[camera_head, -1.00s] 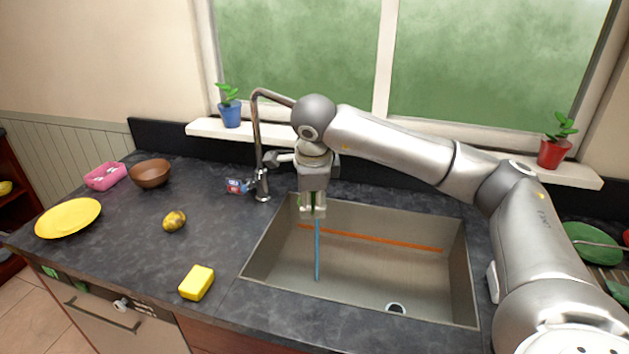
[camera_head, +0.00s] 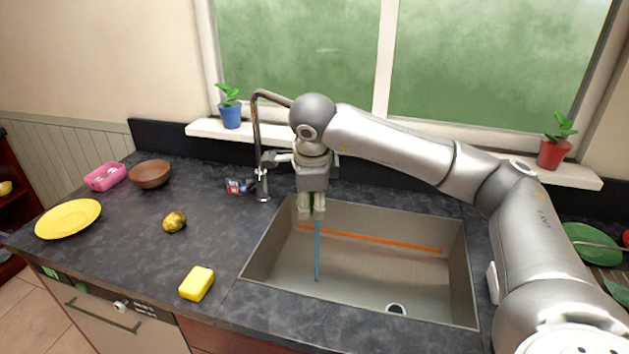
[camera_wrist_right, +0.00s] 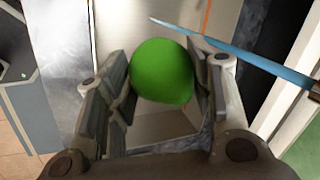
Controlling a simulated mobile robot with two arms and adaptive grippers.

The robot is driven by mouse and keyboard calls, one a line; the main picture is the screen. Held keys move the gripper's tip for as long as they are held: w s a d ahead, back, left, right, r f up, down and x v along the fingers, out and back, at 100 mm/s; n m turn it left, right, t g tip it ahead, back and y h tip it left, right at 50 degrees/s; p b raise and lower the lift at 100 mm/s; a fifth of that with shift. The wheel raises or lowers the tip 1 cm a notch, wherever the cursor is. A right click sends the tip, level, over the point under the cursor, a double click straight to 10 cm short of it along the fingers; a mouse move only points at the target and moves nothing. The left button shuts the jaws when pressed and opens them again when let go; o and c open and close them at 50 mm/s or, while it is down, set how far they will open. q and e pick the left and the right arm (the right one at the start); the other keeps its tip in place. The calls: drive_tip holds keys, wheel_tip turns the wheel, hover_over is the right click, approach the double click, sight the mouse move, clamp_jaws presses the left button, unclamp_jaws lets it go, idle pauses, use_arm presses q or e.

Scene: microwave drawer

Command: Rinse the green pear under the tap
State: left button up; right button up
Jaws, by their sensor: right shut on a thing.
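The green pear (camera_wrist_right: 162,72) is between the two fingers of my right gripper in the right wrist view. My right gripper (camera_head: 312,212) is shut on it, pointing down over the back left of the sink (camera_head: 385,272). In the head view only a sliver of green shows between the fingers. The tap (camera_head: 257,145) rises behind the sink's left end; my wrist hides its spout end. A blue water stream (camera_head: 317,255) runs down into the sink just below the gripper. In the right wrist view the stream (camera_wrist_right: 240,50) passes beside the pear; I cannot tell whether it touches.
A yellow sponge (camera_head: 197,284), a mottled yellow fruit (camera_head: 174,222), a yellow plate (camera_head: 68,219), a brown bowl (camera_head: 150,174) and a pink container (camera_head: 105,177) are on the left counter. Potted plants stand on the sill (camera_head: 430,158). Most of the sink is empty.

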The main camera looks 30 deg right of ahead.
drive_tip(key=shift+s+a+r+p, duration=0.5)
drive_tip(key=shift+s+a+r, duration=1)
drive_tip(key=shift+r, duration=0.2)
drive_tip(key=shift+w, duration=0.1)
